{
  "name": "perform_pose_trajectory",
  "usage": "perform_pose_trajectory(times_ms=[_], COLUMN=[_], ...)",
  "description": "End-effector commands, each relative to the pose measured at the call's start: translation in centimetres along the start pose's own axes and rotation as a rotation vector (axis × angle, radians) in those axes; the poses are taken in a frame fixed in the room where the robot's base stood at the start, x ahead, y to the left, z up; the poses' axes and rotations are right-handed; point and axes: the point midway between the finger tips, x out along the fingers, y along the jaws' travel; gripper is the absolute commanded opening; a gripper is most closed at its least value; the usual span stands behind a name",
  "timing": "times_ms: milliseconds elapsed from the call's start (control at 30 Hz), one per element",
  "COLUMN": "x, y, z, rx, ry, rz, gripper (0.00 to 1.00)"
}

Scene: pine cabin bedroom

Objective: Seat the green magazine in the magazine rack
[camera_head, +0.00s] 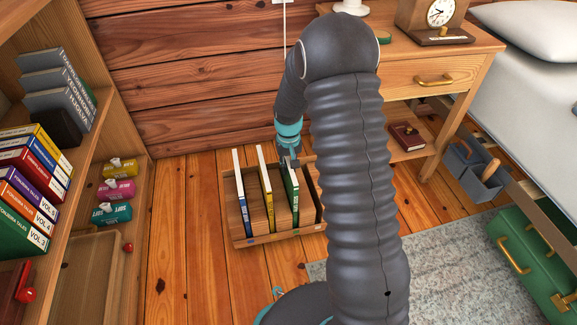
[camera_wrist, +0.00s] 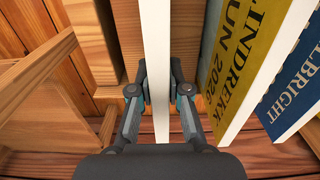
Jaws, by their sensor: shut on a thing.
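The magazine rack (camera_head: 262,239) is a wooden box with upright slots on the plank floor. The green magazine (camera_head: 292,198) stands upright toward the rack's right side, its lower part down between the wooden walls. Whether its bottom touches the rack floor cannot be told. My gripper (camera_head: 289,160) is shut on its top edge. In the wrist view, my gripper's fingers (camera_wrist: 160,98) pinch the white-edged magazine (camera_wrist: 155,45) from both sides. Its green cover is hidden there.
A yellow magazine (camera_head: 266,192) and a blue magazine (camera_head: 241,196) stand in the rack to the left. A bookshelf (camera_head: 118,130) is at left. A nightstand (camera_head: 455,52) and a bed are at right. A green case (camera_head: 535,258) is at lower right. Floor left of the rack is clear.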

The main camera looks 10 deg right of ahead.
Motion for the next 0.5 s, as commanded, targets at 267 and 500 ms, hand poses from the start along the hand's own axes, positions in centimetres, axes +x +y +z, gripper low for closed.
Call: perform_pose_trajectory(times_ms=[267, 500], x=[0.07, -0.52], y=[0.0, 0.0], z=[0.02, -0.01], rx=[0.0, 0.0], ry=[-0.001, 0.001], rz=[0.0, 0.0], gripper=[0.41, 0.41])
